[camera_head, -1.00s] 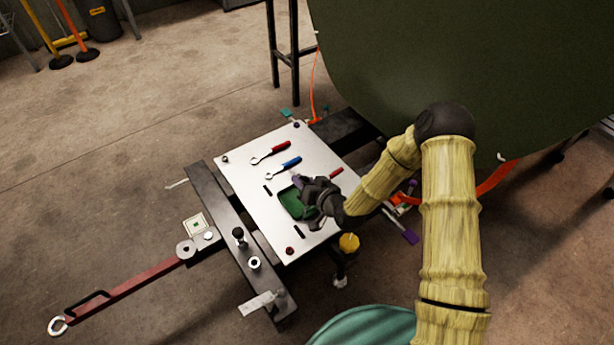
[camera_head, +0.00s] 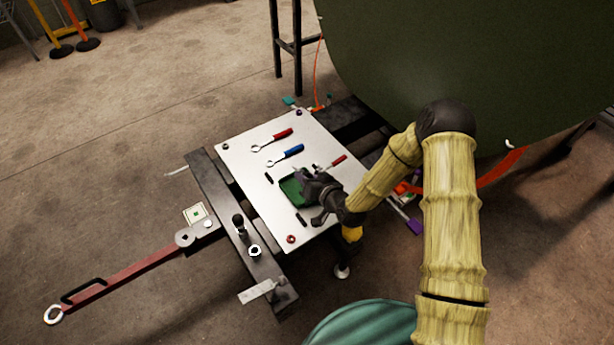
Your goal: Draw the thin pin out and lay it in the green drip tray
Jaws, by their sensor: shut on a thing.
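The green drip tray (camera_head: 291,192) lies on the pale metal plate. My gripper (camera_head: 303,177) is at the tray's upper right side, and its dark body covers part of the tray. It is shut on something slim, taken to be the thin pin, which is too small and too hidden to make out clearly. I cannot tell whether the tips touch the tray or how high they are above it.
A red-handled tool (camera_head: 283,134) and a blue-handled tool (camera_head: 293,150) lie beyond the tray on the plate (camera_head: 240,152). A dark upright peg (camera_head: 240,224) and a ring (camera_head: 254,250) are on the dark beam at left. A red bar (camera_head: 120,280) extends left. The large green panel (camera_head: 440,60) is behind.

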